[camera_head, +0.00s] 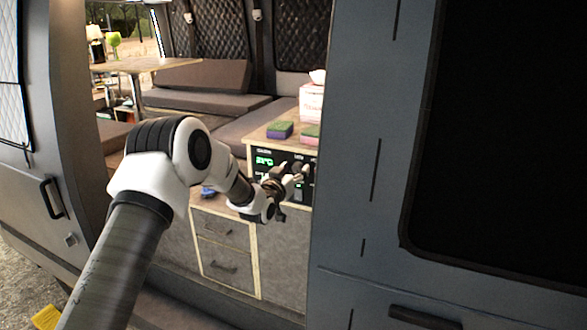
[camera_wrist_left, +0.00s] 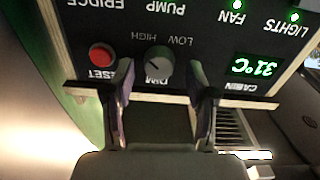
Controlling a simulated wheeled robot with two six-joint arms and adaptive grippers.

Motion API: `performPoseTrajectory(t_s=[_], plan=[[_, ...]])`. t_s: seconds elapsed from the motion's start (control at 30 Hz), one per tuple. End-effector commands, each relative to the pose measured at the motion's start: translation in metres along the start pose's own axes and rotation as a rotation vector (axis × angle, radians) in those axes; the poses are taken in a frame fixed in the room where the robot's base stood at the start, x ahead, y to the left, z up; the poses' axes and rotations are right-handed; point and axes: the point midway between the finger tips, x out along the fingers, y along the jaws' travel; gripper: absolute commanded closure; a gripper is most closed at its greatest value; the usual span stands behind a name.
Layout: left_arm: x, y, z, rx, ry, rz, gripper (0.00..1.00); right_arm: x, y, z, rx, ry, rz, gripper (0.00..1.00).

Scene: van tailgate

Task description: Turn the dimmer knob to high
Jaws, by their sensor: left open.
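The dimmer knob (camera_wrist_left: 159,60) is a dark round knob on the black control panel (camera_wrist_left: 215,60), shown upside down in the left wrist view. The words HIGH and LOW and part of DIM are printed around it. A small pale mark shows on the knob, but its exact setting is hard to read. My left gripper (camera_wrist_left: 160,76) is open, one finger on each side of the knob; I cannot tell whether they touch it. In the head view my left gripper (camera_head: 290,184) is in front of the panel (camera_head: 263,164) and hides part of it. My right gripper is not in view.
A red reset button (camera_wrist_left: 102,56) sits beside the knob. A green cabin display (camera_wrist_left: 252,66) and lit FAN (camera_wrist_left: 237,5) and LIGHTS (camera_wrist_left: 294,16) indicators are nearby. The van's side wall (camera_head: 365,150) borders the opening at right.

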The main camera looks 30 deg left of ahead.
Motion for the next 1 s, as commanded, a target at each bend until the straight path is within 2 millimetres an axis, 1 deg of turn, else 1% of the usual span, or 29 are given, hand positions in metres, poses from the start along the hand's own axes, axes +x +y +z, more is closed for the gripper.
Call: performPoseTrajectory(t_s=[0.07,0.1,0.17,0.2,0.23,0.4,0.47,0.6,0.7,0.83,1.0], plan=[[0.0,0.0,0.0,0.0,0.0,0.0,0.43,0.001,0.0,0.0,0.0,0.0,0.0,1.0],[0.0,0.0,0.0,0.0,0.0,0.0,0.57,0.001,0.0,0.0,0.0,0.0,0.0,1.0],[0.0,0.0,0.0,0.0,0.0,0.0,0.79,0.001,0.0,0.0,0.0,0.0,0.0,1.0],[0.0,0.0,0.0,0.0,0.0,0.0,0.93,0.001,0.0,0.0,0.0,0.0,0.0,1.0],[0.0,0.0,0.0,0.0,0.0,0.0,1.0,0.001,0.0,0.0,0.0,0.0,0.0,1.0],[0.0,0.0,0.002,-0.006,0.0,0.0,1.0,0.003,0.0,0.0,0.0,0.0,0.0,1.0],[0.0,-0.001,0.004,-0.029,0.001,0.0,1.0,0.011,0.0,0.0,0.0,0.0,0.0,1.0],[0.0,-0.001,0.007,-0.13,0.003,0.0,1.0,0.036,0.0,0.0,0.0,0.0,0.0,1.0],[-0.001,-0.001,0.004,-0.191,0.003,0.0,1.0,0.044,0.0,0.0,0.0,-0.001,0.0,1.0],[-0.001,-0.001,0.0,-0.212,0.0,0.0,1.0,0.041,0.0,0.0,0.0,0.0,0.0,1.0],[-0.001,-0.001,0.0,-0.211,0.0,0.0,1.0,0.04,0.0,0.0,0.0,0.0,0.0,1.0]])
